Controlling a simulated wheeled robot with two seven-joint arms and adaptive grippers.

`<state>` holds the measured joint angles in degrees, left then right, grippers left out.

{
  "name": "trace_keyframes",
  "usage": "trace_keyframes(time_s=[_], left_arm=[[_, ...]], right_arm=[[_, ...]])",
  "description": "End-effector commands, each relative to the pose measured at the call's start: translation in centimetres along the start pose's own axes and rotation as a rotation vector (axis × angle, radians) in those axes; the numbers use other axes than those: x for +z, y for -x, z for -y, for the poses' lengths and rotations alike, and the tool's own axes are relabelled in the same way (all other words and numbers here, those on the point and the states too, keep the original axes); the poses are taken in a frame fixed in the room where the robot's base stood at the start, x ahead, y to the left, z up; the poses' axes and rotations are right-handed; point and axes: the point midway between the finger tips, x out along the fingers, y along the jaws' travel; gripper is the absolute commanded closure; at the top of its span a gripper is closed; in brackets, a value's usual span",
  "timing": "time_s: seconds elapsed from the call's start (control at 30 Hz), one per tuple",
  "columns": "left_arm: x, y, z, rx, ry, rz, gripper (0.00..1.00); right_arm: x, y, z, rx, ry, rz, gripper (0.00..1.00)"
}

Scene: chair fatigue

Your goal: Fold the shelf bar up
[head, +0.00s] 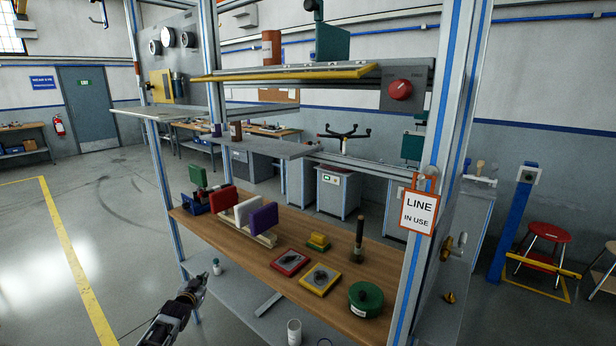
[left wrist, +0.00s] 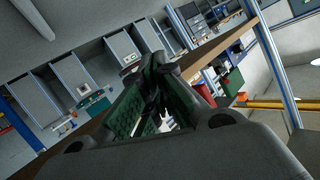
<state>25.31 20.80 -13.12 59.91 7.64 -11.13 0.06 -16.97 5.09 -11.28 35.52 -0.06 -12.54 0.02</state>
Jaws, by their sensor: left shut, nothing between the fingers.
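A yellow bar (head: 285,73) runs nearly level along the front edge of the upper shelf (head: 330,70) of the workbench frame. It is the likely shelf bar; its hinge cannot be made out. My left gripper (head: 203,279) is low at the bench's left front, below the wooden worktop and well apart from the yellow bar. Its fingers (left wrist: 160,85) are closed together and hold nothing. My right gripper is in neither view.
The worktop (head: 215,233) holds coloured blocks, a green round part (head: 366,299) and a post (head: 358,240). A grey middle shelf (head: 270,147), an upright with a "LINE IN USE" tag (head: 420,210) and a red knob (head: 400,90) stand around it. The floor at left is clear.

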Motion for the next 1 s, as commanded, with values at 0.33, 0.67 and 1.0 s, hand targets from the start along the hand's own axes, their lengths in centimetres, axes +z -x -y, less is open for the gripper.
trace_keyframes(time_s=[0.33, 0.67, 1.0], left_arm=[[15.9, 2.4, -4.0, 0.028, -0.030, 0.235, 1.00], [29.5, 7.7, -8.4, 0.072, -0.047, 0.433, 1.00], [41.9, 15.8, -13.6, 0.128, -0.048, 0.620, 1.00]], right_arm=[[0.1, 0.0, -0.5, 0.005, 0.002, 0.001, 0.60], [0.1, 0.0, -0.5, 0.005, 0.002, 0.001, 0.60], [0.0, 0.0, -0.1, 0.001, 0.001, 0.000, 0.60]])
